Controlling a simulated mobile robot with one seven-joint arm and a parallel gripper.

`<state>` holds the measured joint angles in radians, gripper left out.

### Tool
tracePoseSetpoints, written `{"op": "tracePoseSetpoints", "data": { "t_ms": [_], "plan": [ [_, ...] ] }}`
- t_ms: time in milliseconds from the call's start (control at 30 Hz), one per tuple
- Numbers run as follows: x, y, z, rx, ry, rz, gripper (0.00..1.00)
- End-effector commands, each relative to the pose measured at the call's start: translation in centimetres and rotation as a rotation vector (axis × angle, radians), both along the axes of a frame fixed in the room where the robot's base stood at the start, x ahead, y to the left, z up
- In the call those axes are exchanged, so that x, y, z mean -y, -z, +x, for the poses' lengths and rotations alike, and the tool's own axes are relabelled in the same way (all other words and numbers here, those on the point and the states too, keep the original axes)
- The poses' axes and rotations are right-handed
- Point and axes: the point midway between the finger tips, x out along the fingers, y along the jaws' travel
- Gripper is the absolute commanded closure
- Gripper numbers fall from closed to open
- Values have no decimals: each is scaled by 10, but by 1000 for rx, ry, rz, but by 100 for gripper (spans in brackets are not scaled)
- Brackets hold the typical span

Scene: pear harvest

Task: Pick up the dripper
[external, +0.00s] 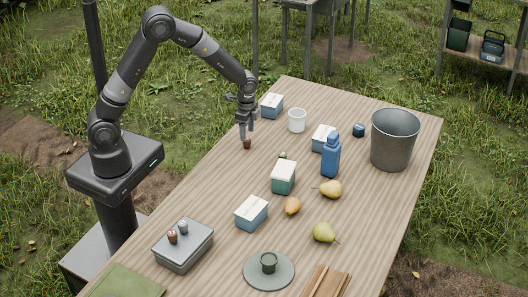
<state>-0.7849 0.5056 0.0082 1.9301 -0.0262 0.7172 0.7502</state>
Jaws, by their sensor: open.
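My gripper (244,130) points straight down over the far left part of the wooden table, with its jaws open. A small brown object (247,145), which may be the dripper, shows right at the fingertips. It is too small to tell whether it sits between the fingers or just below them. Two other small pieces, one brown (172,237) and one grey (183,226), stand on the grey metal box (185,252) at the near left. I cannot tell for certain which small piece is the dripper.
Several cartons stand around the table (330,225), one blue-and-white (272,105) behind my gripper. A white cup (297,121), blue bottle (331,158), grey bucket (395,140) and pears (324,232) are to the right. A dark cup (268,262) sits on a round plate (254,277) in front.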

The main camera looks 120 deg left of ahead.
Motion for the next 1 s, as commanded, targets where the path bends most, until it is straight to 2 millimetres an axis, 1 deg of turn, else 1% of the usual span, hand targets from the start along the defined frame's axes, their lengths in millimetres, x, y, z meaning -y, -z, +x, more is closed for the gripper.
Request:
{"op": "tracePoseSetpoints", "data": {
  "t_ms": [100, 200, 300, 400, 567, 667, 1000],
  "plan": [
    [1, 19, -1, -4, 0, -3, 46],
    [2, 34, -1, -3, 0, -2, 46],
    [2, 43, -1, -2, -1, -2, 46],
    [2, 47, 0, 0, -1, 0, 46],
    [2, 47, 0, 0, 0, 0, 46],
    [2, 47, 0, 0, 0, 0, 52],
    [2, 47, 0, 0, 0, 0, 80]
  ]
}}
